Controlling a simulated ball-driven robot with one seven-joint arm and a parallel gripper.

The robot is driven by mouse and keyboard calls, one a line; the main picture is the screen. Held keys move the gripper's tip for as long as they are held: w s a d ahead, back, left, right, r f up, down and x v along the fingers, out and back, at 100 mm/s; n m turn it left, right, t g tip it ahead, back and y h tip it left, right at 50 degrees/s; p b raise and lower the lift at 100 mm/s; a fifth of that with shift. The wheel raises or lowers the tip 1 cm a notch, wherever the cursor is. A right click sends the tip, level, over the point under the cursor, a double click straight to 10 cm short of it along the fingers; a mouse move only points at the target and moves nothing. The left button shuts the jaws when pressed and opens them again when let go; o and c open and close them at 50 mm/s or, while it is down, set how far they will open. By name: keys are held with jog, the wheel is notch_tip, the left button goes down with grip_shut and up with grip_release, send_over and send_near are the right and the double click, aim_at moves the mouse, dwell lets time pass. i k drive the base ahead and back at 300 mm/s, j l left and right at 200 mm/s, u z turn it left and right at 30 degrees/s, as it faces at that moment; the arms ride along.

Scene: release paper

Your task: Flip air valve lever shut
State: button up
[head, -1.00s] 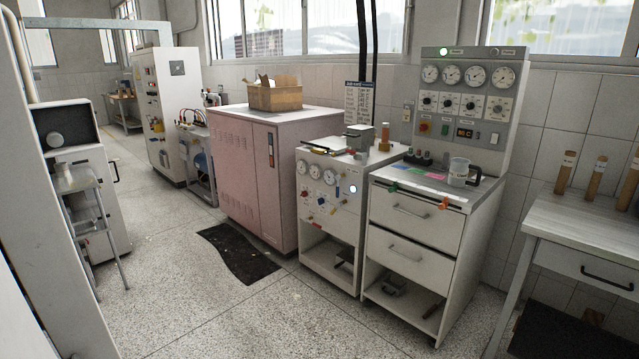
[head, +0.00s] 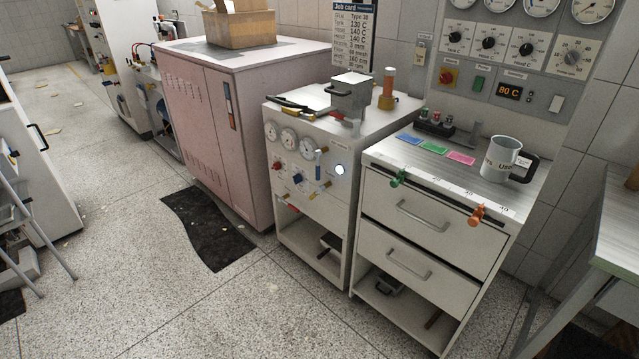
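A white cabinet (head: 330,222) stands in the middle with a sloping front panel. The panel carries a row of round gauges (head: 289,138), a red knob (head: 278,166), a blue knob (head: 297,179) and small brass fittings. A small upright blue-handled lever (head: 318,166) sits below and right of the gauges. A round bright white spot (head: 340,170) is to its right. I cannot tell which fitting is the air valve lever, as labels are too small to read. My gripper is not in view.
A drawer cabinet (head: 420,250) with green and orange clamps and a mug (head: 500,158) stands to the right. A pink cabinet (head: 200,120) with a cardboard box (head: 238,28) stands left. A dark mat (head: 208,228) lies on the floor. The speckled floor in front is mostly clear.

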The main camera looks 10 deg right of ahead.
aim_at(318, 166)
jog(key=i+l+u, duration=0.2)
jog(key=i+l, duration=0.35)
jog(key=i+j+z, duration=0.3)
jog(key=i+j, duration=1.65)
jog(key=j, duration=0.1)
